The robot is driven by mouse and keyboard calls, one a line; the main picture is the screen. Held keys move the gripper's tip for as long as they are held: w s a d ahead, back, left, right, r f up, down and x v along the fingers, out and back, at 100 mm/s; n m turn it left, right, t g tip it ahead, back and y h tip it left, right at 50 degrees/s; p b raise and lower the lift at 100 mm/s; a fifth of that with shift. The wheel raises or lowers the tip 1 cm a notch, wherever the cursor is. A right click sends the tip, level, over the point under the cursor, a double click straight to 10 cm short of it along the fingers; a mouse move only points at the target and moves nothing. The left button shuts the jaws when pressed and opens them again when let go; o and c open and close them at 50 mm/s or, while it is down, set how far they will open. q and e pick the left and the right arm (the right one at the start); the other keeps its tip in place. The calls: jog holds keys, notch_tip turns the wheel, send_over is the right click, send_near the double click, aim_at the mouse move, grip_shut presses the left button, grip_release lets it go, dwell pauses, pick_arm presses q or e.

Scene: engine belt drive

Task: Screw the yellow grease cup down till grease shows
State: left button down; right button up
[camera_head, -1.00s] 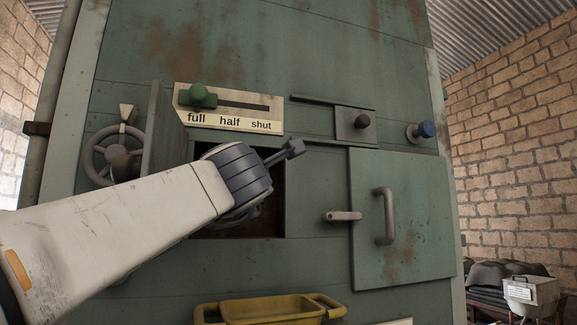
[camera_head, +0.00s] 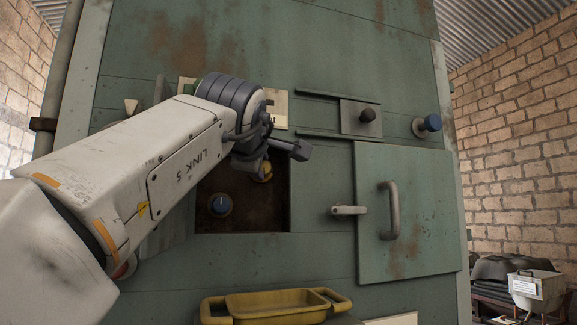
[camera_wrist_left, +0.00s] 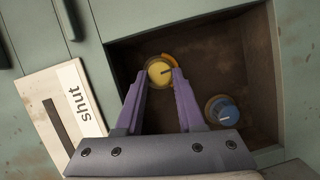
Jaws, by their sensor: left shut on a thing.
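The yellow grease cup (camera_wrist_left: 158,73) sits inside the dark recess of the green cabinet, with a dark pointer line on its round face. It also shows in the head view (camera_head: 265,173), partly hidden behind my left wrist. My left gripper (camera_wrist_left: 161,76) has its two purple fingers on either side of the cup, shut on it. An orange-yellow patch shows at the cup's upper right edge; I cannot tell whether it is grease or part of the fitting.
A blue knob (camera_wrist_left: 222,111) sits beside the cup in the same recess (camera_head: 254,216). A slider plate marked "shut" (camera_wrist_left: 62,110) is next to the opening. A yellow tray (camera_head: 275,304) is below.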

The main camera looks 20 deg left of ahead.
pick_arm(q)
jog(key=shift+r+m, duration=0.15)
jog(key=shift+m, duration=0.25)
jog(key=c, duration=0.8)
grip_release()
jog(key=shift+d, duration=0.1)
jog(key=b+v, duration=0.2)
jog(key=v, duration=0.8)
jog(key=shift+s, duration=0.15)
jog(key=shift+r, duration=0.1)
